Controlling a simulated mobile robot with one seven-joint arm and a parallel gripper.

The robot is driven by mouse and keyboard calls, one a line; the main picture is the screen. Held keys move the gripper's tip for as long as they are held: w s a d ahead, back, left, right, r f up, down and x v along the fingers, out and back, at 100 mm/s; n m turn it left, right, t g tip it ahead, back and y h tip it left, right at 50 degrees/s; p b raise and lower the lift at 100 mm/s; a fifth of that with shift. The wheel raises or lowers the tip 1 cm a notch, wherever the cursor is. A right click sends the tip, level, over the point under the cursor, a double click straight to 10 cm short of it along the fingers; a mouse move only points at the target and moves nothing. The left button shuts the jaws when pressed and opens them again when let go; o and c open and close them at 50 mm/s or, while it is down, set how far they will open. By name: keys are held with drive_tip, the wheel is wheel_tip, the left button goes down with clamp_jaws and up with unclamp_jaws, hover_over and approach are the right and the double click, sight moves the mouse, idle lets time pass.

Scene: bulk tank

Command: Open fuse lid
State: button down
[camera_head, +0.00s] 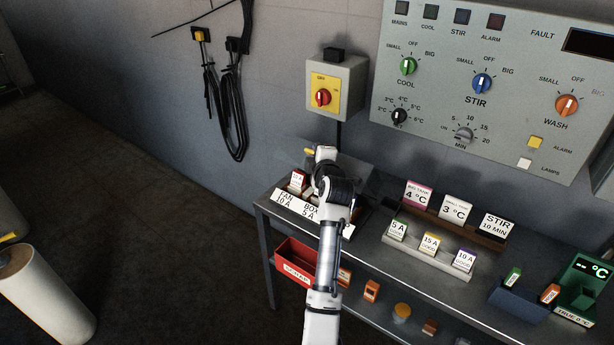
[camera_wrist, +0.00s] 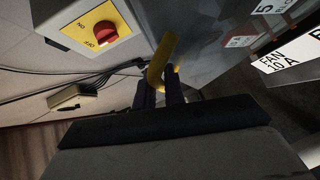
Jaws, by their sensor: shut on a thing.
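The fuse box (camera_head: 294,208) sits on the left end of the bench, with labels reading FAN 10 A and BOX 5 A. A fuse marked 15 A or similar (camera_head: 297,181) shows in it. The fuse lid (camera_head: 287,157) looks like a clear pane, apparently raised and tilted at the back of the box; its exact angle is hard to tell. Its yellow handle (camera_wrist: 163,60) lies between my fingers in the wrist view. My gripper (camera_wrist: 161,88) is shut on that handle. In the head view my gripper (camera_head: 314,153) is above the box, and my arm hides its right part.
A grey switch box (camera_head: 348,90) with a red knob is on the wall just above. Black cables (camera_head: 215,100) hang left of it. Fuse and card holders (camera_head: 432,250) stand right of my arm. A red scrap bin (camera_head: 295,262) is below the bench top.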

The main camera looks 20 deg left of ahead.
drive_tip(key=shift+m+g, duration=0.6)
drive_tip(key=w+r, duration=0.1)
drive_tip(key=w, duration=0.1)
drive_tip(key=w+d+r, duration=0.1)
drive_tip(key=w, duration=0.1)
drive_tip(key=w+d+r, duration=0.1)
drive_tip(key=w, duration=0.1)
drive_tip(key=shift+w+d+r, duration=0.2)
drive_tip(key=shift+w+r, duration=0.05)
drive_tip(key=shift+w, duration=0.1)
drive_tip(key=shift+w+d+m+g, duration=0.15)
drive_tip(key=shift+w+g, duration=0.1)
drive_tip(key=shift+w, duration=0.2)
drive_tip(key=shift+w+d+m+g, duration=0.15)
drive_tip(key=shift+w+g, duration=0.1)
drive_tip(key=shift+w, duration=0.15)
drive_tip(key=c, duration=1.5)
unclamp_jaws()
drive_tip(key=shift+a, duration=0.1)
drive_tip(key=shift+c, duration=0.2)
drive_tip(key=shift+o, duration=0.3)
drive_tip(key=shift+s, duration=0.1)
drive_tip(key=shift+f, duration=0.1)
drive_tip(key=shift+s+d, duration=0.25)
drive_tip(key=b+v, duration=0.4)
drive_tip(key=v, duration=0.9)
drive_tip(key=shift+r, duration=0.35)
drive_tip(key=shift+s+a, duration=0.15)
